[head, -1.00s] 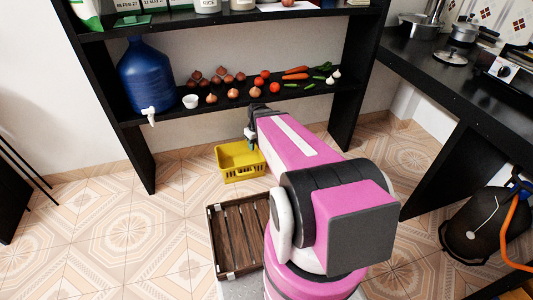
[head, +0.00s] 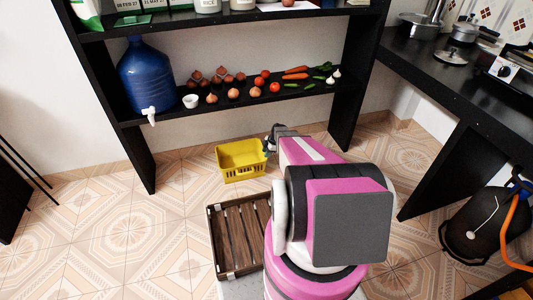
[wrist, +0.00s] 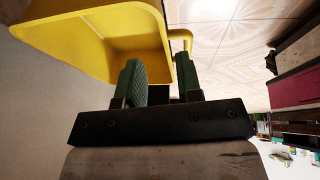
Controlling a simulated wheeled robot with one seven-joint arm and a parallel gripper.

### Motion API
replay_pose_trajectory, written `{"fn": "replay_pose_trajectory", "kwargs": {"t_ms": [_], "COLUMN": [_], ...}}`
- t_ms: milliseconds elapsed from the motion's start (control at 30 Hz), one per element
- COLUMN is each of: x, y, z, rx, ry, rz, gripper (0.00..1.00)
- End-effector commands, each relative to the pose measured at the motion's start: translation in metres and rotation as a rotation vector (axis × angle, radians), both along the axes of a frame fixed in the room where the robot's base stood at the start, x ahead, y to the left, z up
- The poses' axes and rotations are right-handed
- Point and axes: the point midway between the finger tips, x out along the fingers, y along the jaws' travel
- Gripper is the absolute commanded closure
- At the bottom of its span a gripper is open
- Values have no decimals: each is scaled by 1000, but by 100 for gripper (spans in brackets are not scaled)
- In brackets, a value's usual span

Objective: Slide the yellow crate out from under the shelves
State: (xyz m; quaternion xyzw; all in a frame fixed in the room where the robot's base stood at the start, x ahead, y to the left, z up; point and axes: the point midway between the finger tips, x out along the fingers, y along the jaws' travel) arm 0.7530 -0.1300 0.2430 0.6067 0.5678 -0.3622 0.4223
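The yellow crate (head: 241,172) is an open-topped basket on the tiled floor, below and slightly in front of the lower shelf. It appears upright. My gripper (head: 269,146) is at the crate's right side in the head view. In the wrist view the crate (wrist: 100,35) fills the upper left, with a yellow handle (wrist: 181,36) at its right edge. My gripper's two green fingers (wrist: 160,75) are apart there, their tips near the crate's edge and handle. I cannot tell whether they touch it.
The black shelves (head: 220,101) hold a blue water jug (head: 150,75) and vegetables. A dark gas cylinder (head: 480,225) stands at right.

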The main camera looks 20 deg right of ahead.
Motion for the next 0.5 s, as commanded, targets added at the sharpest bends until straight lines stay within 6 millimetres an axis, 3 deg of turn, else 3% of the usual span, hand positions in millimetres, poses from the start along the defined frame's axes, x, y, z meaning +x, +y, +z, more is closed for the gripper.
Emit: {"fn": "replay_pose_trajectory", "kwargs": {"t_ms": [500], "x": [1], "y": [5], "z": [-10], "rx": [0], "ry": [3], "rz": [-1], "gripper": [67]}}
